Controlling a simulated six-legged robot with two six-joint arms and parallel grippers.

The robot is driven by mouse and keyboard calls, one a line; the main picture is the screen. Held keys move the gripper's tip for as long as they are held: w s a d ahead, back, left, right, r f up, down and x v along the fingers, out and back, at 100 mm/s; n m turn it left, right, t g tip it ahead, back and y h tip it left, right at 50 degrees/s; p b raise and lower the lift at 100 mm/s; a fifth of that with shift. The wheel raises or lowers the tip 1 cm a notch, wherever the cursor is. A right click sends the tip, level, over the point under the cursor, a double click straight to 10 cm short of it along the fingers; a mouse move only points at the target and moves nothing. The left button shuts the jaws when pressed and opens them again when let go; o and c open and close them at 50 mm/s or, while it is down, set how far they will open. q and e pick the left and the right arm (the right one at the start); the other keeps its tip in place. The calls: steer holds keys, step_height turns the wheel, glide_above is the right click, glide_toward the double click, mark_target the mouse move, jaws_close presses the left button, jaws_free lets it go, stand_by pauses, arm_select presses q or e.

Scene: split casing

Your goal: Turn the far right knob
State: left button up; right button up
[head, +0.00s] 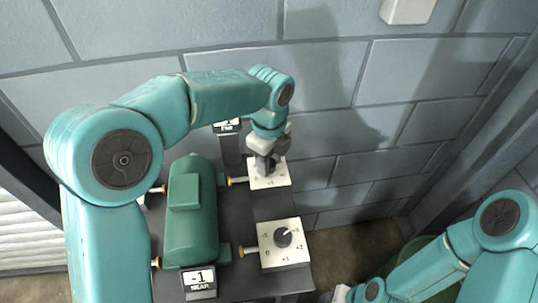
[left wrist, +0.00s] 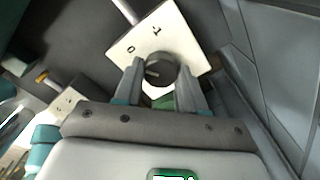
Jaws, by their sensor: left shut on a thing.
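The far right knob (left wrist: 160,73) is a dark round knob on a white numbered plate (left wrist: 188,42). In the head view that plate (head: 282,180) lies at the far right corner of the bench, and my left gripper (head: 264,168) comes down over it and hides most of the knob. In the left wrist view my left gripper (left wrist: 158,82) has one finger on each side of the knob and is shut on it. The FAR display (head: 227,127) is partly covered by my left arm, so its reading is unclear. My right gripper (head: 341,293) is only partly visible at the bottom edge.
A green casing (head: 192,220) stands left of the plates, with yellow-ended rods around it. The near right knob (head: 283,237) sits on its own white plate. The NEAR display (head: 199,281) reads -1. A grey block wall (head: 330,90) rises close behind the bench.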

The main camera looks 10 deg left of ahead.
arm_select(q)
steer(key=n, duration=0.2)
steer(key=n+p, duration=0.1)
steer(key=n, duration=0.1)
steer(key=shift+w+r+n, duration=0.15)
steer(key=shift+r+n, duration=0.05)
steer(key=shift+n, duration=0.1)
steer(key=n, duration=0.4)
steer(key=shift+a+n+p, duration=0.1)
steer(key=shift+n+p, duration=0.2)
steer(key=n, duration=0.4)
steer(key=shift+w+n, duration=0.1)
steer(key=shift+n, duration=0.2)
steer(key=n, duration=0.8)
steer(key=n+b, duration=0.1)
steer(key=n, duration=0.3)
steer(key=shift+a+n, duration=0.1)
steer(key=shift+n, duration=0.2)
steer(key=n, duration=0.4)
steer(key=shift+n+b, duration=0.3)
steer(key=shift+n, duration=2.2)
